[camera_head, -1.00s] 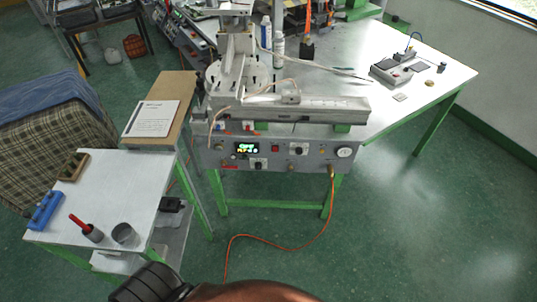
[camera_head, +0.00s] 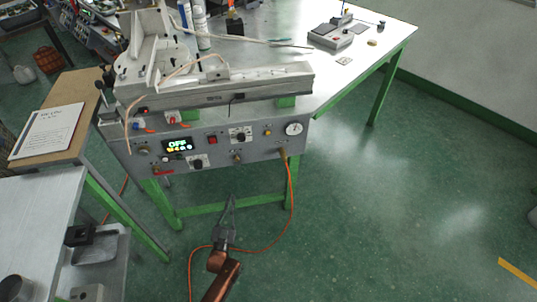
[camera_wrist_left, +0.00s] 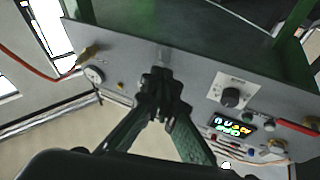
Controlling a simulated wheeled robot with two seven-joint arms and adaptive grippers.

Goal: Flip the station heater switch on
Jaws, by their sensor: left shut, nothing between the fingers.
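The station's grey control panel (camera_head: 220,150) faces me under the table edge. It carries a lit display (camera_head: 177,144) that seems to read OFF, a red switch (camera_head: 212,139), several knobs and a round gauge (camera_head: 293,128). I cannot read which control is marked as the heater. My left gripper (camera_head: 231,200) is shut and empty, pointing up just below the panel in the head view. In the left wrist view its fingertips (camera_wrist_left: 161,82) cover part of the panel, with a black knob (camera_wrist_left: 231,97) and the display (camera_wrist_left: 232,125) to their right; contact is unclear. My right gripper is not in view.
An orange cord (camera_head: 291,190) hangs from the panel's right side to the floor, passing near my left gripper. A white side table (camera_head: 45,200) stands at the left. Green legs and a crossbar (camera_head: 200,209) are under the station. Floor at the right is clear.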

